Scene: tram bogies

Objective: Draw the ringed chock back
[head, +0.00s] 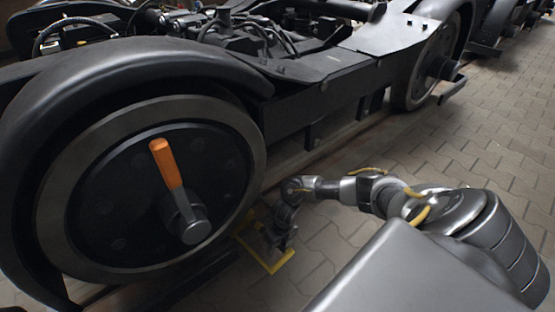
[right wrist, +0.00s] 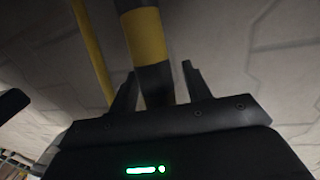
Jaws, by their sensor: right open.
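The chock shows as a yellow piece (head: 285,262) low on the paving beside the big wheel (head: 120,190). My right gripper (head: 277,243) is down at it and hides part of it. In the right wrist view, a yellow-and-black banded bar (right wrist: 147,36) runs between the two fingers of my open right gripper (right wrist: 158,76). I cannot tell whether the fingers touch the bar. A thinner plain yellow rod (right wrist: 92,50) runs to the left of it. I cannot make out a ring. My left gripper is not in view.
The wheel carries an orange-handled lever (head: 166,163) on its hub. The dark bogie frame (head: 310,95) runs back to a second wheel (head: 427,65). A rail (head: 335,142) lies under the bogie. Paving (head: 470,135) to the right is clear.

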